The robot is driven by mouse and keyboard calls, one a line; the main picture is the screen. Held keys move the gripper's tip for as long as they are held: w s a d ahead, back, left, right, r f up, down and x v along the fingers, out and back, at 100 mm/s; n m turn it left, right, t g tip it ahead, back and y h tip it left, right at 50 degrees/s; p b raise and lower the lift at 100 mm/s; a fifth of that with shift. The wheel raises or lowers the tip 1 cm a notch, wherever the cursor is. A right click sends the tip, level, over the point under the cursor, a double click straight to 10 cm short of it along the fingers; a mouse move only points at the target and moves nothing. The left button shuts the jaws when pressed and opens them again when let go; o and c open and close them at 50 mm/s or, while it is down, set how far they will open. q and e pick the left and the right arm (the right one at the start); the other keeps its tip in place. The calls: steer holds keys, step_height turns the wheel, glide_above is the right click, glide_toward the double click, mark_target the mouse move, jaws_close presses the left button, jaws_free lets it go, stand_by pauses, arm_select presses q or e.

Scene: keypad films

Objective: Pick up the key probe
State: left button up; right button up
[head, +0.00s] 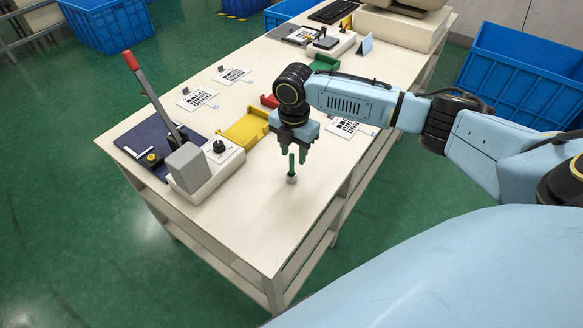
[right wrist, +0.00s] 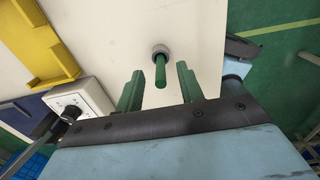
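My right gripper (head: 294,154) hangs fingers down just above and around the probe's top. In the right wrist view the green fingers of this gripper (right wrist: 158,90) are apart, with the probe showing between them and no clear contact. My left gripper is not in view.
A yellow tray (head: 243,128) and a white box with a black knob (head: 221,153) stand left of the gripper. A lever press with a red handle (head: 131,61) is further left. Printed keypad films (head: 197,98) lie behind. The table's near end is clear.

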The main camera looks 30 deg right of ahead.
mark_target(292, 166)
steer(key=f, duration=0.3)
steer(key=f+b, duration=0.1)
steer(key=f, duration=0.1)
steer(key=shift+s+a, duration=0.1)
steer(key=shift+a, duration=0.25)
steer(key=shift+f, duration=0.15)
steer(key=c, duration=0.5)
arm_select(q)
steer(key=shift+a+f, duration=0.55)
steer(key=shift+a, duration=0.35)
arm_select(e)
jaws_close()
